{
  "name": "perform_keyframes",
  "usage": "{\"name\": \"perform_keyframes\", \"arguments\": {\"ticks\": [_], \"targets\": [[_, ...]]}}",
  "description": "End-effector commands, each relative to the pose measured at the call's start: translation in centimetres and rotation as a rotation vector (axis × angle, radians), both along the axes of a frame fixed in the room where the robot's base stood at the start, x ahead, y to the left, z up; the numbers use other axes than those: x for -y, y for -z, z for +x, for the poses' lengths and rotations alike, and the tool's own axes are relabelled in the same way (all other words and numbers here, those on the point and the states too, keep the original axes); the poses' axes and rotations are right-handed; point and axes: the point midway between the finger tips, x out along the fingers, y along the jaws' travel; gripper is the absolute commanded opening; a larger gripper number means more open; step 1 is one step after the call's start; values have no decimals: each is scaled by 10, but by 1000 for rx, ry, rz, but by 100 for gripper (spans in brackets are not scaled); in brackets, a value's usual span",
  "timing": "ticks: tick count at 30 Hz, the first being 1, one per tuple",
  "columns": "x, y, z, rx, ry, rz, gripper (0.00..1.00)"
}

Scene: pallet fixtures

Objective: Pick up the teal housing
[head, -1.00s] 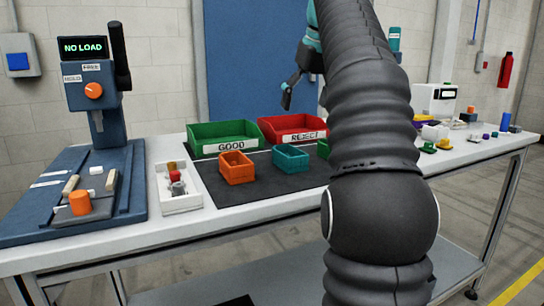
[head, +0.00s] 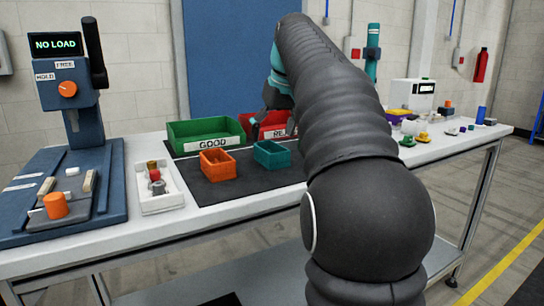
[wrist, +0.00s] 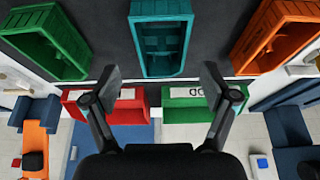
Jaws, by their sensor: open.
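The teal housing (head: 272,154) is an open-topped rectangular box on the dark mat, just right of the orange housing (head: 217,164). In the wrist view the teal housing (wrist: 161,7) is at the top centre, its open top facing the camera. My gripper (wrist: 160,76) has its two dark fingers spread with nothing between them. The fingertips appear below the teal housing's near end in that view, apart from it. In the head view my gripper (head: 262,116) is in front of the red bin, above and behind the teal housing, partly hidden by my arm.
The green GOOD bin (head: 205,131) and red REJECT bin (head: 268,119) stand behind the housings. A green housing (wrist: 45,40) flanks the teal one in the wrist view; my arm hides it in the head view. A white tray (head: 160,203) and blue test stand (head: 72,190) are left.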

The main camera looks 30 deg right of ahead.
Motion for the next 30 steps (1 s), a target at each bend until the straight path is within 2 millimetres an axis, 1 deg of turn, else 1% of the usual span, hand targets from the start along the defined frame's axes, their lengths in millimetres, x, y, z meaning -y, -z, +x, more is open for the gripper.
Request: {"name": "perform_keyframes", "arguments": {"ticks": [3,9,12,18,19,20,21,23,24,27,30], "targets": [[-3,17,5,-4,-1,2,85],[-3,38,14,-2,1,1,85],[-3,41,15,0,1,0,85],[-3,42,16,0,1,0,85],[-3,42,16,0,1,0,80],[-3,42,16,0,1,0,73],[-3,42,16,0,1,0,63],[-3,42,16,0,1,0,48],[-3,42,16,0,1,0,38],[-3,42,16,-1,1,0,17],[-3,41,16,0,1,0,17]]}}
